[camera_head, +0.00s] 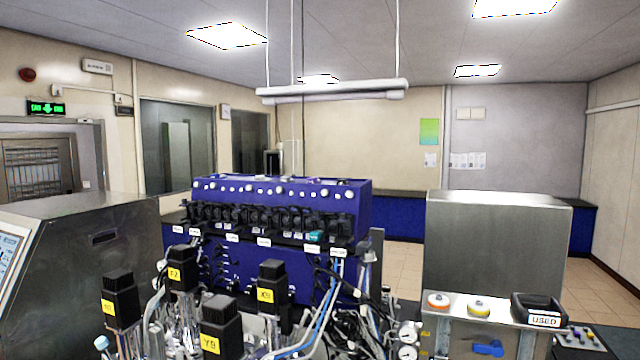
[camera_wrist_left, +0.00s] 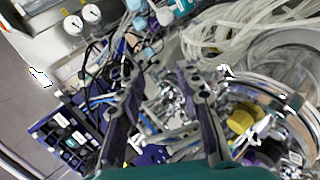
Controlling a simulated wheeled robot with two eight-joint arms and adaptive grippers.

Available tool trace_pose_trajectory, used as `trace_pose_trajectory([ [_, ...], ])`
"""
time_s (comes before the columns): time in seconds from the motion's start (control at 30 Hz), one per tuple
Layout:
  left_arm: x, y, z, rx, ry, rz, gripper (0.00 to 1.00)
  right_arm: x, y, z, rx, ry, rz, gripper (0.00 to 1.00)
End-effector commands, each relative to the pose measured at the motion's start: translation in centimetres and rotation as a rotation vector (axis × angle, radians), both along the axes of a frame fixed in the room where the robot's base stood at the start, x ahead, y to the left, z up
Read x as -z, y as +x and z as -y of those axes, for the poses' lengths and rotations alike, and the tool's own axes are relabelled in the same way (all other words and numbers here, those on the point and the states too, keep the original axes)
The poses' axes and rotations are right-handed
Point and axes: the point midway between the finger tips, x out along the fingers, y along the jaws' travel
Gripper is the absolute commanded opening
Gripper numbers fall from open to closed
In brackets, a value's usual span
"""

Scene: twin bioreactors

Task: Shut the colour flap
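I cannot make out a colour flap for certain in either view. A blue unit (camera_head: 285,192) with a row of black pump heads stands in the middle of the head view. One small teal part (camera_head: 315,237) shows among the black heads at its right end; I cannot tell whether it is a flap. In the left wrist view my left gripper (camera_wrist_left: 160,74) has its two dark fingers spread apart, with nothing seen held between them. Tubing and metal fittings lie beyond the fingers. Neither gripper shows in the head view, and my right gripper is out of sight.
Black motors with yellow labels (camera_head: 272,283) stand in front of the blue unit. A steel cabinet (camera_head: 497,240) is at right, with a black tray marked USED (camera_head: 541,310) before it. In the wrist view, gauges (camera_wrist_left: 82,18), clear hoses (camera_wrist_left: 240,32) and a round steel vessel (camera_wrist_left: 295,120) crowd the area.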

Motion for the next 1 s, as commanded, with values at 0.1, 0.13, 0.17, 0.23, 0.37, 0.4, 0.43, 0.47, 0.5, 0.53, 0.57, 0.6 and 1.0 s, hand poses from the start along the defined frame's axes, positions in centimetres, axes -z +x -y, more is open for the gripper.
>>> trace_pose_trajectory([
  [0.1,-10.7,6.8,1.6,-0.149,-0.371,-0.018,0.34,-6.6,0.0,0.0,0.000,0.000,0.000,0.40],
  [0.13,-12.8,8.5,1.9,-0.186,-0.470,-0.028,0.34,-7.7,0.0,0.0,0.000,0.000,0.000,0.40],
  [0.17,-14.9,10.1,2.1,-0.223,-0.569,-0.038,0.34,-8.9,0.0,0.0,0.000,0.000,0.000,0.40],
  [0.23,-19.3,13.9,2.3,-0.303,-0.800,-0.071,0.34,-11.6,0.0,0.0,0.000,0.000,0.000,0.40],
  [0.37,-25.7,20.1,1.9,-0.433,-1.200,-0.144,0.34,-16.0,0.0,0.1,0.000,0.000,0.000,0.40],
  [0.4,-27.1,21.7,1.7,-0.465,-1.307,-0.168,0.34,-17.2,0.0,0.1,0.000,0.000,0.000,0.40],
  [0.43,-28.0,22.8,1.5,-0.488,-1.381,-0.185,0.34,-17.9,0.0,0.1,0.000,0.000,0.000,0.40],
  [0.47,-28.7,23.7,1.4,-0.507,-1.449,-0.202,0.34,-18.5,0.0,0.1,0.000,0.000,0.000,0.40],
  [0.5,-29.5,24.9,1.1,-0.531,-1.529,-0.223,0.34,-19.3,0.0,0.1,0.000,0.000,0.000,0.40],
  [0.53,-30.0,25.6,1.0,-0.545,-1.582,-0.237,0.34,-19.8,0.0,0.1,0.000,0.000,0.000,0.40],
  [0.57,-30.3,26.2,0.8,-0.559,-1.628,-0.249,0.34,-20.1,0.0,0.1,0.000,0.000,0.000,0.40],
  [0.6,-30.7,26.9,0.6,-0.573,-1.680,-0.264,0.34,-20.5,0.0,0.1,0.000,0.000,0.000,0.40],
  [1.0,-31.1,31.9,1.4,-0.601,-1.786,-0.295,0.34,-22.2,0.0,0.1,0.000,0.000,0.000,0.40],
])
